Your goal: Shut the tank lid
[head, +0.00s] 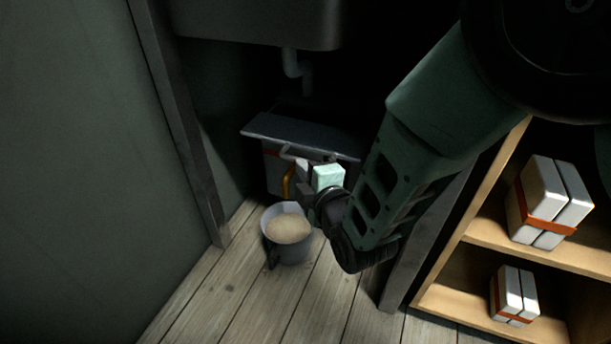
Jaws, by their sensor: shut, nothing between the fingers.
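The tank (274,172) stands on the floor under the sink, mostly hidden behind my gripper and in shadow. Its grey lid (275,126) shows as a flat panel on top, sloping slightly down to the right; I cannot tell whether it is fully seated. A bar-like handle (292,151) shows near the lid's front edge. My gripper (301,170) is shut and empty, in front of the tank just below the lid's front edge. I cannot tell whether it touches the lid or handle.
A grey bucket (270,246) of pale powder stands on the plank floor before the tank. The sink (258,22) and its drain pipe (291,66) hang above. A post (180,125) bounds the left; wooden shelves (480,242) with strapped white blocks stand right.

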